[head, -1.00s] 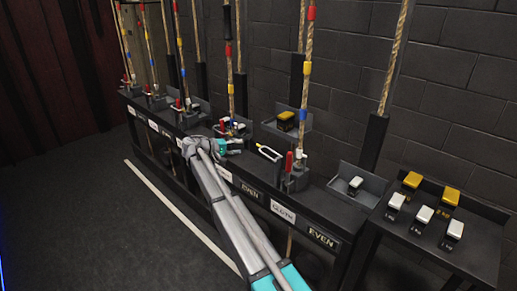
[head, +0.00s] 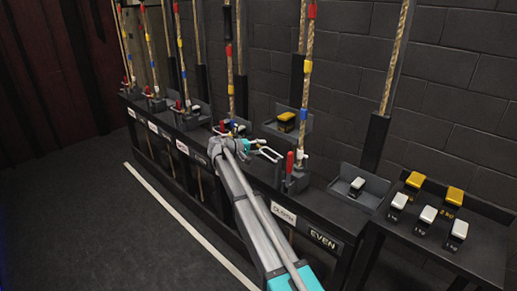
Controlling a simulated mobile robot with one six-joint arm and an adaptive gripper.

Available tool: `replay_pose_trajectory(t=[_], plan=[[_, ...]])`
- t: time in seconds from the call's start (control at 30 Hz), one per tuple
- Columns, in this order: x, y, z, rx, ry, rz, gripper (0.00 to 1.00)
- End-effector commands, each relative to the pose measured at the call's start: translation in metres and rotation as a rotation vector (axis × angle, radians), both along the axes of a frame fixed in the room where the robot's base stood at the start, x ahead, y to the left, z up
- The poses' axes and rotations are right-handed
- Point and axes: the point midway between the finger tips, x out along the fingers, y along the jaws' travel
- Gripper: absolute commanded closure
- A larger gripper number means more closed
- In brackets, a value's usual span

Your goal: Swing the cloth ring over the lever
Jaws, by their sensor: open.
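The CLOTH label (head: 284,214) is on the front of the black rail. Above it stands a red lever (head: 290,162), upright beside a rope. A pale loop-shaped ring (head: 270,155) shows just left of the lever, apart from its top. My gripper (head: 262,147), with teal parts, is open at the left end of this ring and partly covers it. I cannot tell whether the fingers touch the ring.
Several more ropes with levers line the rail to the left. A small tray with a white-topped weight (head: 356,184) is to the right. A side table (head: 470,255) holds white and yellow weights. A brick wall (head: 450,80) stands behind.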

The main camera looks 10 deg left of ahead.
Motion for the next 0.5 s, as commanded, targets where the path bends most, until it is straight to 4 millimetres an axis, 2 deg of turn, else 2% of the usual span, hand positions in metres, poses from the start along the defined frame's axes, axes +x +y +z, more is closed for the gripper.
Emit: replay_pose_trajectory(t=[0.17,0.43,0.5], plan=[[0.0001,-0.0002,0.0001,0.0,0.0,0.0,0.49],[0.0,-0.0005,0.0001,0.0,0.0,-0.001,0.99],[0.0001,-0.0006,0.0001,0.0,0.0,-0.001,1.0]])
